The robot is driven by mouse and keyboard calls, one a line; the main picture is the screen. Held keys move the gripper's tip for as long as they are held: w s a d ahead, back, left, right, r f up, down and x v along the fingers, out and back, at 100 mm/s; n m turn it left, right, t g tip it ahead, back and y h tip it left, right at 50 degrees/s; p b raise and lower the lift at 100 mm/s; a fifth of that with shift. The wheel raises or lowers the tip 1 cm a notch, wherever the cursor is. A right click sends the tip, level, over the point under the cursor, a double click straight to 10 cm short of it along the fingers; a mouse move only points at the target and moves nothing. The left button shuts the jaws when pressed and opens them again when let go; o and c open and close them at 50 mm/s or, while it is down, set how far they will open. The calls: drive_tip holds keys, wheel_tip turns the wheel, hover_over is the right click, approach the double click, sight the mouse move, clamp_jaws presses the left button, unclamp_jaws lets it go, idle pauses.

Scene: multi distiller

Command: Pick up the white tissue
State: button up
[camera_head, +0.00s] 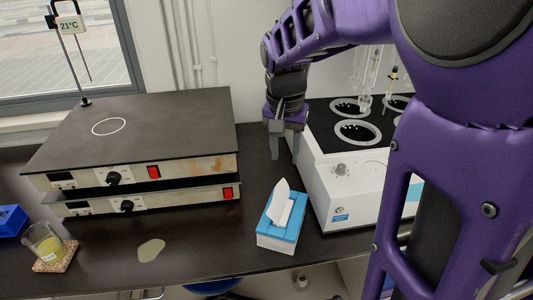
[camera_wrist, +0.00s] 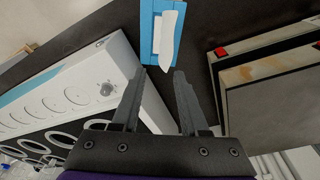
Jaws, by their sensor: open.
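The white tissue (camera_head: 281,203) sticks up out of a blue and white tissue box (camera_head: 277,236) on the dark bench, near its front edge. In the wrist view the white tissue (camera_wrist: 167,42) and the blue box (camera_wrist: 147,29) are at the top, beyond my fingertips. My gripper (camera_head: 285,153) points down behind the box, above the bench, between the hot plates and the white distiller. In the wrist view my gripper (camera_wrist: 160,72) has its two fingers apart with nothing between them. It does not touch the tissue.
The white multi distiller (camera_head: 345,192) stands close right of the box, partly hidden by my purple arm. Stacked hot plates (camera_head: 150,130) stand at left. A beaker (camera_head: 44,243) on a cork mat and a blue object (camera_head: 10,221) are far left.

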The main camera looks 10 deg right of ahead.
sight(284, 197)
drive_tip(key=f, duration=0.5)
drive_tip(key=w+f+b, duration=0.1)
drive_tip(key=f, duration=0.5)
drive_tip(key=w+d+f+b, duration=0.1)
drive_tip(key=f, duration=0.5)
drive_tip(key=shift+a, duration=0.1)
clamp_jaws()
